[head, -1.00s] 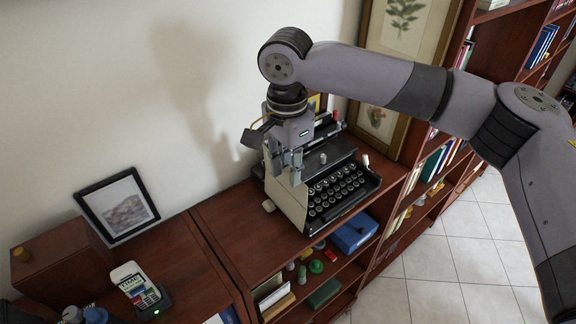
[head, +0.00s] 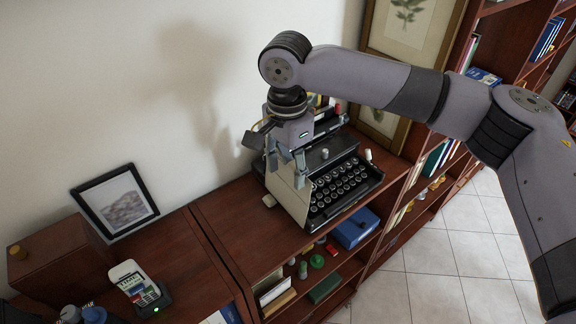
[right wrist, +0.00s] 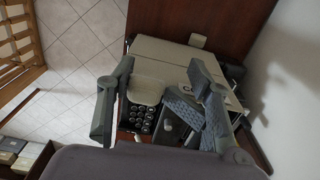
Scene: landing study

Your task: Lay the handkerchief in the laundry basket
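My right gripper (head: 287,168) hangs over the left end of a typewriter in the head view. In the right wrist view my right gripper (right wrist: 160,125) has its two fingers spread well apart, with typewriter keys showing between them. A small pale patch between the fingers lies near the left one; I cannot tell whether it is cloth or part of the typewriter. I can make out no handkerchief for certain and no laundry basket in either view. My left gripper does not show.
The typewriter (head: 345,188) stands on a dark wooden shelf unit (head: 230,205) against the wall. A framed picture (head: 116,202), a wooden box (head: 55,257) and a card terminal (head: 138,284) stand to the left. Tiled floor (head: 460,265) is open at right.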

